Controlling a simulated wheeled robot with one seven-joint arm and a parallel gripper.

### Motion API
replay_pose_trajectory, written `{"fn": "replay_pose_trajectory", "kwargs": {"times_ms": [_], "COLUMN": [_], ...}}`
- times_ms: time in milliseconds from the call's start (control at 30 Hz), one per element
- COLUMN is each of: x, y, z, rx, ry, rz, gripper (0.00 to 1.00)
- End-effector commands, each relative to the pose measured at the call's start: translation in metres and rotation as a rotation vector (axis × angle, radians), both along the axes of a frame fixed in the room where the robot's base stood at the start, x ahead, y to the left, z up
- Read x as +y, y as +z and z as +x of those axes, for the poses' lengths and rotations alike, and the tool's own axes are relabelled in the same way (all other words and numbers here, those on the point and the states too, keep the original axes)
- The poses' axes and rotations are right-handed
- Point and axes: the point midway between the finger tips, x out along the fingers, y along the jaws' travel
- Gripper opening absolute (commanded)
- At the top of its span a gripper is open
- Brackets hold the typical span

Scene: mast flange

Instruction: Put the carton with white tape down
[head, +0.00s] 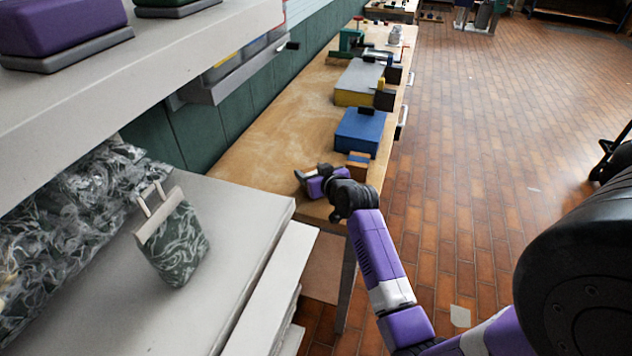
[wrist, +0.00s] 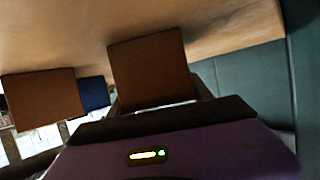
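My gripper (head: 308,178) is low over the near end of the wooden workbench, left of the blue box. In the wrist view a brown carton (wrist: 150,68) sits between the grey fingers (wrist: 158,100), which appear closed on its sides. A thin pale strip shows at its lower edge in that view; I cannot tell whether it is the white tape. In the head view the carton is mostly hidden by my gripper. Whether it touches the bench top is not clear.
Another brown carton (head: 358,160) stands beside the blue box (head: 361,132) at the bench's right edge; it also shows in the wrist view (wrist: 42,97). A grey-and-yellow box (head: 358,82) is farther back. The workbench (head: 285,122) is bare left of them. A patterned bag (head: 175,240) stands on the near grey surface.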

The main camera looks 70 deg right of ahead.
Motion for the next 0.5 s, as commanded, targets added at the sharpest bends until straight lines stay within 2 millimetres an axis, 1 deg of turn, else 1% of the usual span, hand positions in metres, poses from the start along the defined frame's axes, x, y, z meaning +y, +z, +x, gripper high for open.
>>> {"fn": "replay_pose_trajectory", "kwargs": {"times_ms": [33, 233, 267, 300, 500], "x": [0.0001, 0.0001, -0.0001, -0.0001, -0.0001], "y": [-0.0001, 0.0, 0.0009, 0.001, 0.0018], "z": [-0.0001, -0.0002, 0.0, 0.0, 0.0], "rx": [0.0, 0.0, -0.002, -0.002, -0.002], "ry": [0.0, 0.0, 0.0, 0.0, 0.0], "rz": [0.0, 0.0, -0.001, -0.001, -0.001], "gripper": [0.46, 0.07, 0.05, 0.0, 0.0]}}
